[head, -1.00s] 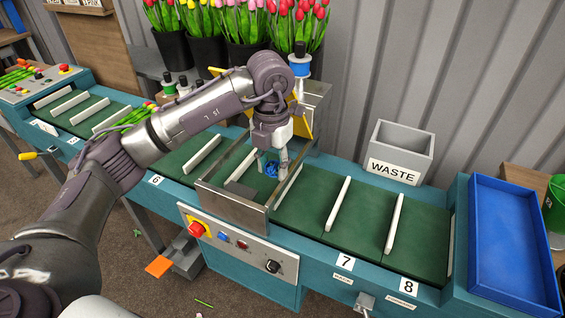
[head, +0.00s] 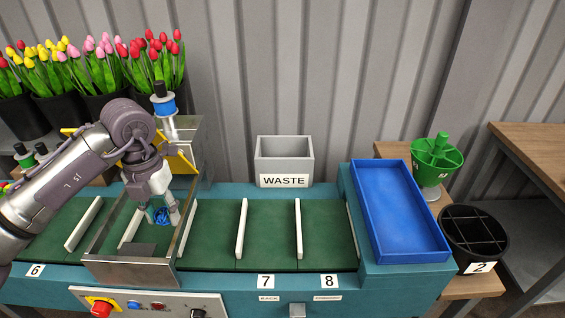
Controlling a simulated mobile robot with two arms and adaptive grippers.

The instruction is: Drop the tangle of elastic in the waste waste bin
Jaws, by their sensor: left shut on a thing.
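The tangle of elastic (head: 161,215) is a small blue bundle, seen between the fingers of my left gripper (head: 162,214). The gripper is shut on it, pointing down, inside the metal-framed station over the green belt (head: 270,228). Whether the tangle touches the belt I cannot tell. The waste bin (head: 285,181) is a grey open-topped box labelled WASTE. It stands behind the belt, to the right of my left gripper and apart from it. Its visible inside looks empty. My right gripper is not in view.
White dividers (head: 241,228) stand up across the belt. The metal guard (head: 130,271) is in front of my gripper, and a post with a blue spool (head: 162,104) is behind it. A blue tray (head: 400,252) and a black divided bin (head: 474,238) are at right.

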